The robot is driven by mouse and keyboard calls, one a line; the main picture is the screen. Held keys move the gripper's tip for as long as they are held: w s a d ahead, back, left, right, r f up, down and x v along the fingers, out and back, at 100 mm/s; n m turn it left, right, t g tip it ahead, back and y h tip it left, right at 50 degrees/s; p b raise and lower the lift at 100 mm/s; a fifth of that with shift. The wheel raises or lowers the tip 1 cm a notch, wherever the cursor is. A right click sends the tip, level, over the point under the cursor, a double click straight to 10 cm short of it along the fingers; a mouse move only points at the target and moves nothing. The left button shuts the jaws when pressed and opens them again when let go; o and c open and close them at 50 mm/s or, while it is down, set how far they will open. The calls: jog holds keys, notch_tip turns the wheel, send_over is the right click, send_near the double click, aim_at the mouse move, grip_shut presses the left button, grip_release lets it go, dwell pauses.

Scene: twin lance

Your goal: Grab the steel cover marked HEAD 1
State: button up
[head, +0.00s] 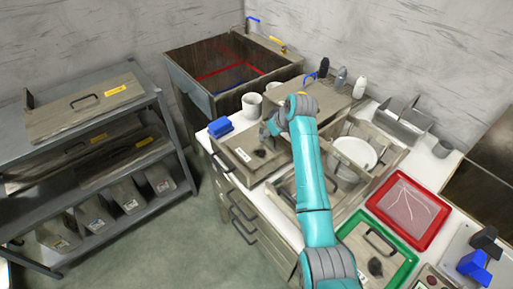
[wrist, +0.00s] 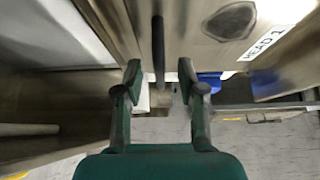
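A steel cover (head: 240,142) with a white label and a dark stain lies on the counter, left of my arm. In the wrist view, the cover (wrist: 200,50) fills the top, its label (wrist: 268,42) reading HEAD and a number I cannot read surely. My gripper (wrist: 160,76) is open. A dark bar (wrist: 158,48), apparently the cover's handle, runs between its fingers without visible contact. In the head view, my gripper (head: 268,130) is at the cover's far edge, and my arm hides part of the area.
A white bowl (head: 355,151) stands in a compartment right of my arm. A red tray (head: 409,209) and a green-framed tray (head: 401,267) lie farther right. A blue block (head: 220,127) and white mugs (head: 252,106) stand close by. A shelf rack (head: 165,125) is at the left.

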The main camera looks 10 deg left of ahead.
jog(key=shift+w+a+f, duration=0.2)
jog(key=shift+f, duration=0.2)
grip_shut()
